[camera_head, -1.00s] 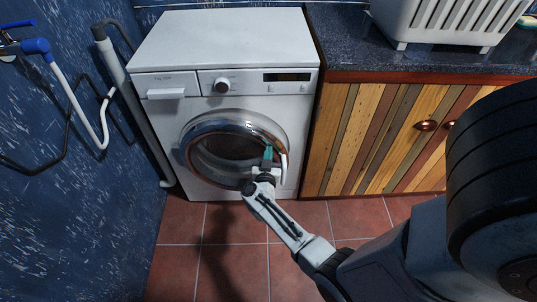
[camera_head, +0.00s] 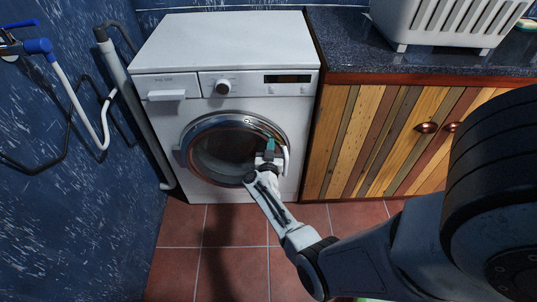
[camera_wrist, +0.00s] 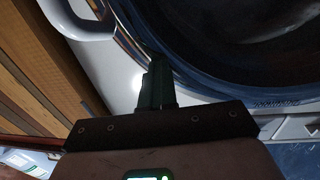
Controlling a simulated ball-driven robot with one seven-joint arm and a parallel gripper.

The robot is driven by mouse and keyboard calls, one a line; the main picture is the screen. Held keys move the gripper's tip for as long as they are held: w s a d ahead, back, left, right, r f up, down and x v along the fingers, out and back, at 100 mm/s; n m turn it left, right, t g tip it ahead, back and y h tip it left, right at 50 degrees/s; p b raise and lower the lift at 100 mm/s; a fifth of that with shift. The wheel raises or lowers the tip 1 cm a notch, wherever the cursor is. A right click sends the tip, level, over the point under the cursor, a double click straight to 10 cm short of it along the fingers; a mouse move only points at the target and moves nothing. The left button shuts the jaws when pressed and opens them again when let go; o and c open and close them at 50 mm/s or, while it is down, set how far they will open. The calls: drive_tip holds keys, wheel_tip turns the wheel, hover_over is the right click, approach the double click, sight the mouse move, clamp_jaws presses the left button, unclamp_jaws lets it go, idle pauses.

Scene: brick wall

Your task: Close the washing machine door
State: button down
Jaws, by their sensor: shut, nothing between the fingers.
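The white washing machine (camera_head: 215,45) stands against the back wall. Its round door (camera_head: 222,150), with a chrome ring and dark glass, sits at or very close to the front; I cannot tell whether it is latched. The white door handle (camera_head: 285,160) is on the door's right side. My gripper (camera_head: 271,145) is shut and empty at the right part of the door, just left of the handle, and its fingers overlap the ring in this view. In the wrist view the shut green fingers (camera_wrist: 157,75) lie by the door rim (camera_wrist: 185,70), with the handle (camera_wrist: 75,25) at upper left.
A wooden striped cabinet (camera_head: 370,140) with a dark countertop (camera_head: 345,45) stands right of the machine, with a white basket (camera_head: 435,25) on top. Pipes (camera_head: 130,105) run along the left wall. The tiled floor (camera_head: 230,270) in front is clear.

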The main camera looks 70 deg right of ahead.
drive_tip(key=p+v, duration=0.5)
drive_tip(key=v, duration=0.5)
drive_tip(key=shift+a, duration=0.4)
drive_tip(key=w+a+r+n+t+y+p, duration=0.2)
drive_tip(key=w+a+r+n+t+y, duration=0.55)
drive_tip(key=w+t, duration=0.3)
drive_tip(key=w+a+r+n+g+y+p, duration=0.25)
drive_tip(key=a+n+y, duration=0.35)
drive_tip(key=a+y, duration=0.55)
drive_tip(key=s+a+r+n+g+p, duration=0.25)
drive_tip(key=s+a+g, duration=0.35)
drive_tip(key=s, duration=0.4)
drive_tip(key=s+r+g+h, duration=0.1)
drive_tip(key=s+r+g, duration=0.2)
drive_tip(key=s, duration=0.4)
drive_tip(key=s+r+m+g+p, duration=0.1)
drive_tip(key=s+r+g, duration=0.2)
drive_tip(key=s, duration=0.4)
drive_tip(key=shift+s+a+m+h, duration=0.15)
drive_tip(key=shift+a+m+h, duration=0.15)
drive_tip(key=shift+a+h, duration=0.1)
